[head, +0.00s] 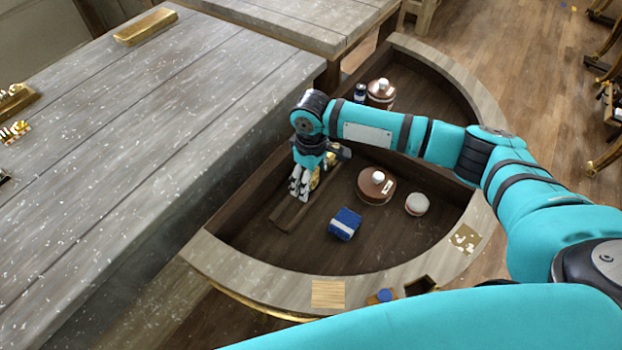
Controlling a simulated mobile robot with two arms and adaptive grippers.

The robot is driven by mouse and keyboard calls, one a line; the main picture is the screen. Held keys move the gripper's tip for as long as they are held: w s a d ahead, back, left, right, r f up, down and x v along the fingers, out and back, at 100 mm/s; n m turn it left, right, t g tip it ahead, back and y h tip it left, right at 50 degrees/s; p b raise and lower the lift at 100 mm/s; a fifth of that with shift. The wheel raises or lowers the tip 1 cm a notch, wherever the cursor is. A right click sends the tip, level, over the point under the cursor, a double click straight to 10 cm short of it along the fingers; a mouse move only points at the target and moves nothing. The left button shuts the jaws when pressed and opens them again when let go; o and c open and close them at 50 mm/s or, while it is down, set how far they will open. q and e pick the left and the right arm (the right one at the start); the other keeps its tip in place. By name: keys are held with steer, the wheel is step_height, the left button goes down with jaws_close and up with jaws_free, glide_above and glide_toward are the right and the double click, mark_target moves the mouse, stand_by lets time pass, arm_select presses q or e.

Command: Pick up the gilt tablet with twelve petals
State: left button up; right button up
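My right gripper (300,189) points down into the curved tray, over a dark wooden rack (288,218). Its pale fingers sit close together, and whether they are open or shut on something is not clear. Small gold pieces (330,161) show just behind and to the right of the gripper, partly hidden by it. They may be gilt tablets at the rack, but no petals can be counted. My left gripper is not in view.
The tray (252,286) also holds a blue-and-white block (344,224), brown lidded jars (375,190) and a pale round jar (417,204). A gold-patterned square (465,239) and a wooden square (328,294) lie on its rim. A grey plank table (110,130) adjoins at left.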

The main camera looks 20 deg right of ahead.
steer(key=c, duration=1.1)
steer(key=shift+c, duration=0.3)
steer(key=shift+r, duration=0.2)
